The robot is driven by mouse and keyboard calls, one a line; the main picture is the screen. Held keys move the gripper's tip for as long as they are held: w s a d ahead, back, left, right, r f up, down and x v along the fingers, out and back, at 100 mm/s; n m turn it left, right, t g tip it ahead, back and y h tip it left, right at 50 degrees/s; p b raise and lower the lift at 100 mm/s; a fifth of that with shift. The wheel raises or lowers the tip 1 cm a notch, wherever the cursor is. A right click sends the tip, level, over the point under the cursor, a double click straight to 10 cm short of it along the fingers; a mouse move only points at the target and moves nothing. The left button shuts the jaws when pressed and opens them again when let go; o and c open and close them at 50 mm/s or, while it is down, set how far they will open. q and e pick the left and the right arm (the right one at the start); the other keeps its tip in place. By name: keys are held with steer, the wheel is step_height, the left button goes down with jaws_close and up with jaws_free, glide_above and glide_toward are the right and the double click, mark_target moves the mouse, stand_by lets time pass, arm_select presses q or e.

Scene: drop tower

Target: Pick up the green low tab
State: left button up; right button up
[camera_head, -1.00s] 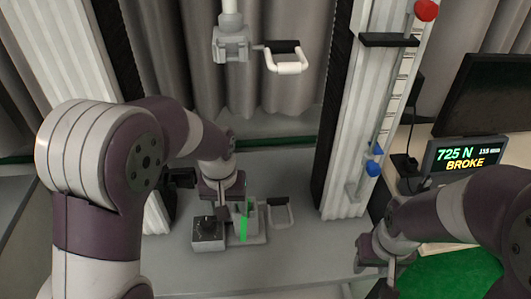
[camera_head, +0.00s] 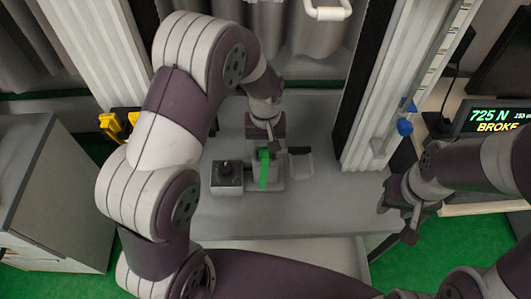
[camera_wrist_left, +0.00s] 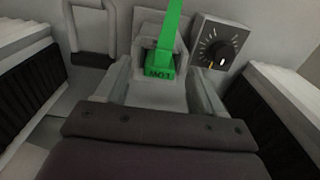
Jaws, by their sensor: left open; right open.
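The green low tab (camera_head: 263,168) is an upright strip in the grey lower fixture (camera_head: 277,184) on the machine's base. In the left wrist view the tab (camera_wrist_left: 169,38) rises from the fixture, with an upside-down LOW label at its foot. My left gripper (camera_head: 271,137) is just above and behind the tab in the head view. In the wrist view its open fingers (camera_wrist_left: 160,82) lie to either side of the tab's lower end, with nothing visibly gripped. My right gripper (camera_head: 408,226) is open and empty at the right, well away from the tab.
Pale columns (camera_head: 385,90) flank the bay. A display (camera_head: 497,119) reads 725 N, BROKE. The base's front is clear.

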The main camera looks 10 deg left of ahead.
arm_select(q)
steer(key=shift+w+f, duration=0.2)
steer(key=shift+f, duration=0.65)
steer(key=shift+s, duration=0.1)
steer(key=c, duration=1.1)
